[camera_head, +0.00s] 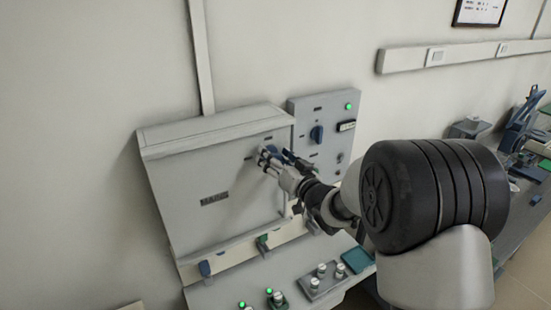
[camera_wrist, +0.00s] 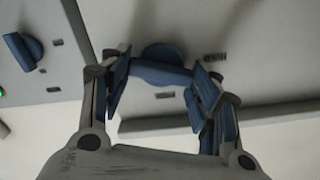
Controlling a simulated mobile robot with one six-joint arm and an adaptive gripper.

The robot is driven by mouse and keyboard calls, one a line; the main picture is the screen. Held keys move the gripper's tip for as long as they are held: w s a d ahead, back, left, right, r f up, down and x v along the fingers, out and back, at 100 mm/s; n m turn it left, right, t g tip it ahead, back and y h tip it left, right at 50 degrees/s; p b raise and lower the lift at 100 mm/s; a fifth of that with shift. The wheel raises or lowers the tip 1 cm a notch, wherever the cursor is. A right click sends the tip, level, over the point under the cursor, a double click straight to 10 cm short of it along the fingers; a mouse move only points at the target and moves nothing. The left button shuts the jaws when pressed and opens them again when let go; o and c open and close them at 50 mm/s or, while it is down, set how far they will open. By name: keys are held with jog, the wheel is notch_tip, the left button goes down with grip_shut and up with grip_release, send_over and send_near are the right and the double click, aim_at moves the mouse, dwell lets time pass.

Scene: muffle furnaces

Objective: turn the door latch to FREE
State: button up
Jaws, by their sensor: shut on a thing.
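The door latch is a blue knob with a bar handle on the upper right of the grey furnace door (camera_head: 220,170). In the wrist view the latch (camera_wrist: 162,73) lies between the fingers of my gripper (camera_wrist: 161,80), with its bar running crosswise from one finger to the other. My gripper is shut on the bar's ends. In the head view my gripper (camera_head: 273,160) reaches the door from the right and hides most of the latch. Small dark labels (camera_wrist: 215,57) sit around the latch; their words are too small to read.
A control panel (camera_head: 342,107) with a blue dial (camera_head: 316,133) and a green lamp stands right of the door. It also shows at the wrist view's left, with the dial (camera_wrist: 22,50). Below are a ledge with small knobs, lidded jars (camera_head: 321,270) and a teal tray (camera_head: 357,260).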

jog(key=m, duration=0.3)
jog(key=shift+m+p, duration=0.3)
jog(key=shift+m, duration=0.1)
jog(key=m+p, duration=0.1)
jog(key=m, duration=0.2)
jog(key=shift+w+m, duration=0.1)
jog(key=shift+m, duration=0.2)
jog(key=m+p, duration=0.1)
jog(key=m, duration=0.5)
jog(key=shift+d+f+p, duration=0.1)
jog(key=shift+f+p, duration=0.1)
jog(key=shift+p, duration=0.15)
jog(key=shift+m, duration=0.3)
jog(key=o, duration=1)
jog(key=shift+o, duration=0.2)
jog(key=v, duration=1.2)
